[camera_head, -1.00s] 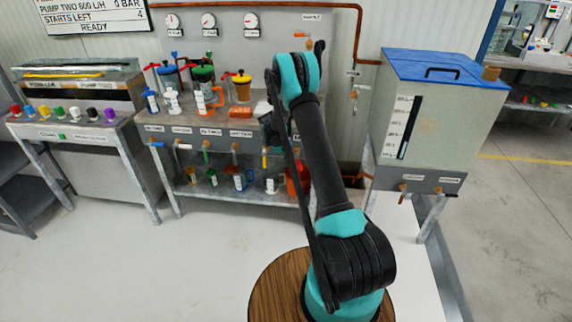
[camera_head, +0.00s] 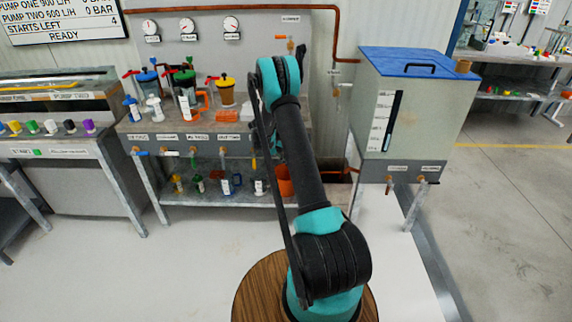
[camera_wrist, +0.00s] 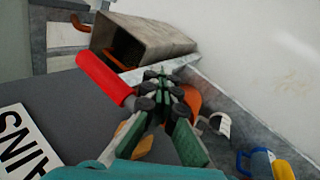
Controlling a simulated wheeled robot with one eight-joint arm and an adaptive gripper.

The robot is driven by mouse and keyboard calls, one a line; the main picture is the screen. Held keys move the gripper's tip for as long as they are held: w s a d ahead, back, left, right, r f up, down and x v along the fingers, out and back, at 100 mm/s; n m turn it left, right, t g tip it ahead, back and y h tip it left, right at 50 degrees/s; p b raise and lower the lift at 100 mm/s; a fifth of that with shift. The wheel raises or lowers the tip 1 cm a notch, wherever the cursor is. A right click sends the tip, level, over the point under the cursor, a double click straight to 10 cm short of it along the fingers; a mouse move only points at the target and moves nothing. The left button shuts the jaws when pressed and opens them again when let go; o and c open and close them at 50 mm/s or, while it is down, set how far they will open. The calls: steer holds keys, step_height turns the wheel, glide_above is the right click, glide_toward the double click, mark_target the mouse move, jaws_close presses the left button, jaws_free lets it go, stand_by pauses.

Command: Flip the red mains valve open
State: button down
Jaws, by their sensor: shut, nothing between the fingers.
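The red valve handle (camera_wrist: 105,80) shows in the wrist view, left of my fingers, as a thick red bar slanting down to the right. Its lower end is close to my gripper (camera_wrist: 163,84); I cannot tell whether they touch. My gripper is shut with nothing between the fingers. An orange-brown fitting (camera_wrist: 140,140) shows partly behind the fingers. A grey panel with a white label (camera_wrist: 25,140) reading partly "INS" upside down is at lower left. In the head view my arm hides the red valve and most of my gripper.
In the head view a bench with several coloured jars (camera_head: 225,92) stands left of my arm. A tank with a blue lid (camera_head: 415,62) stands at right. The wrist view shows an open grey box (camera_wrist: 150,45) beyond the handle and a blue mug (camera_wrist: 255,162) at lower right.

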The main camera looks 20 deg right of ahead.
steer(key=shift+s+d+r+h, duration=0.1)
steer(key=shift+d+r+h, duration=0.4)
steer(key=shift+d+h, duration=0.3)
steer(key=shift+d, duration=0.1)
steer(key=shift+r, duration=0.1)
steer(key=a+f+v, duration=0.1)
steer(key=v, duration=1.1)
steer(key=s+r+y, duration=0.2)
steer(key=s+r, duration=0.4)
steer(key=r, duration=0.1)
steer(key=s+a+r+t+y, duration=0.2)
steer(key=s+r, duration=0.3)
steer(key=s, duration=0.7)
steer(key=s+a+f+t+y, duration=0.1)
steer(key=s+a+y, duration=0.1)
steer(key=s, duration=1)
steer(key=s+a+f+t+y, duration=0.1)
steer(key=s+a+t+y, duration=0.1)
steer(key=s, duration=1)
steer(key=shift+a+n, duration=0.3)
steer(key=shift+a, duration=0.05)
